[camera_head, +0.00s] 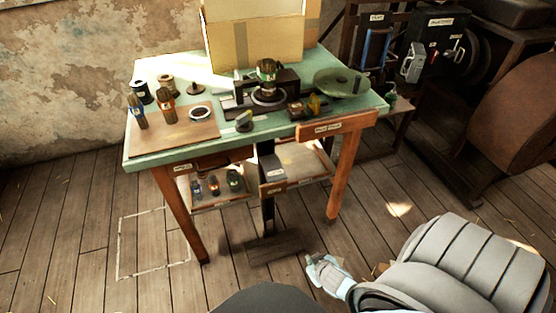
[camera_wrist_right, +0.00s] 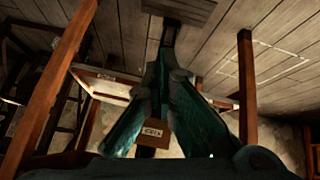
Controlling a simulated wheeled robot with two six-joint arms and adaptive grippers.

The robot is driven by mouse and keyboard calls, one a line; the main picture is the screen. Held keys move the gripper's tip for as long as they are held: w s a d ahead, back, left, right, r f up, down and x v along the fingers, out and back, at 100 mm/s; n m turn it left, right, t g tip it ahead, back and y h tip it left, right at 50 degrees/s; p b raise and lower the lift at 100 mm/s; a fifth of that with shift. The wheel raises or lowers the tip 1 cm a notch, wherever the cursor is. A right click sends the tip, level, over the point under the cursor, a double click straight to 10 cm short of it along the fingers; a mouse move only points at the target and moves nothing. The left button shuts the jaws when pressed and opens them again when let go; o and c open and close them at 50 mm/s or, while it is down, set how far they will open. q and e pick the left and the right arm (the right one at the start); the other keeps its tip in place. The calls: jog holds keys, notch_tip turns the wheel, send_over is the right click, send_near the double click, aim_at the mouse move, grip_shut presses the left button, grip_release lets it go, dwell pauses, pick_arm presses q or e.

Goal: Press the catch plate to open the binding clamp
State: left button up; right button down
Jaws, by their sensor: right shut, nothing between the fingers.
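A flat dark plank-like plate (camera_head: 275,247) lies low at the floor under the table, below a dark upright post (camera_head: 268,205); it looks like the catch plate. It also shows at the top of the right wrist view (camera_wrist_right: 178,8). A black clamp-like device (camera_head: 262,92) with a round upright piece stands on the table; I cannot tell its jaw state. My right gripper (camera_head: 313,260) is low, right of the plate and apart from it in the head view. It is shut and empty, its fingers (camera_wrist_right: 165,65) together in the right wrist view. My left gripper is out of view.
The green table (camera_head: 225,150) holds spools, bottles, a ring and a green disc (camera_head: 341,82). A lower shelf (camera_head: 215,192) carries small bottles and a labelled box (camera_head: 272,172). A table leg (camera_head: 345,175) stands near my right gripper. Machinery (camera_head: 440,50) fills the right back. The left floor is clear.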

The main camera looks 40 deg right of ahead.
jog(key=w+d+r+m+t+h+b, duration=0.1)
jog(key=w+r+t, duration=0.2)
jog(key=w+r, duration=0.5)
jog(key=w+d+r+m+t+h+b, duration=0.1)
jog(key=w+r+t, duration=0.3)
jog(key=r, duration=1.2)
jog(key=w+b, duration=0.1)
jog(key=w, duration=0.3)
jog(key=shift+w+d+r+t, duration=0.25)
jog(key=shift+t, duration=0.05)
jog(key=b, duration=0.2)
send_over(278, 177)
jog(key=shift+s+a+f, duration=0.1)
jog(key=shift+s+f, duration=0.1)
jog(key=shift+f, duration=0.4)
jog(key=shift+s+a+f, duration=0.1)
jog(key=shift+s+f, duration=0.1)
jog(key=shift+f, duration=0.4)
jog(key=f+b, duration=0.1)
jog(key=w+f+b, duration=0.1)
jog(key=f, duration=0.1)
jog(key=shift+d+f, duration=0.15)
jog(key=shift+f, duration=0.45)
